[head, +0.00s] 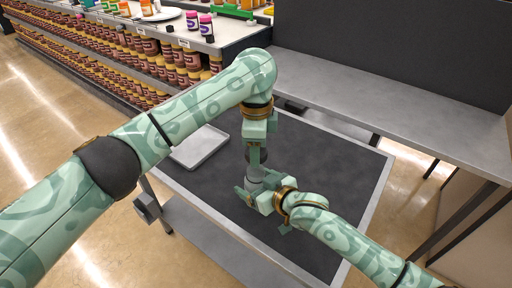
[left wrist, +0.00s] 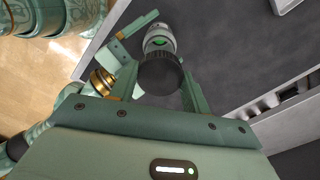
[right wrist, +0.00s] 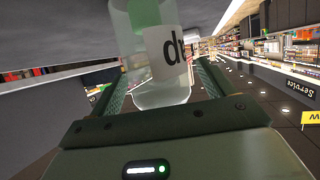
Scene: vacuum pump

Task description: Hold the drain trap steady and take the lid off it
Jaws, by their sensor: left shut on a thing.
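The drain trap (head: 254,174) is a pale translucent jar, upright above the dark table mat; the right wrist view shows its white label with dark letters (right wrist: 160,55). Its dark ridged lid (head: 257,155) is in my left gripper (head: 256,147), which comes from above and is shut on it. In the left wrist view the lid (left wrist: 160,75) is between the fingers, and the jar (left wrist: 159,40) shows beyond it with green inside; the lid looks apart from the rim. My right gripper (head: 257,191) is shut on the jar's body from the side. The jar's top is out of the right wrist view.
A light grey tray (head: 200,147) lies on the table's left part. The dark table mat (head: 330,165) is clear on the right. A grey bench (head: 400,105) stands behind, and shelves of jars (head: 150,50) stand at the back left.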

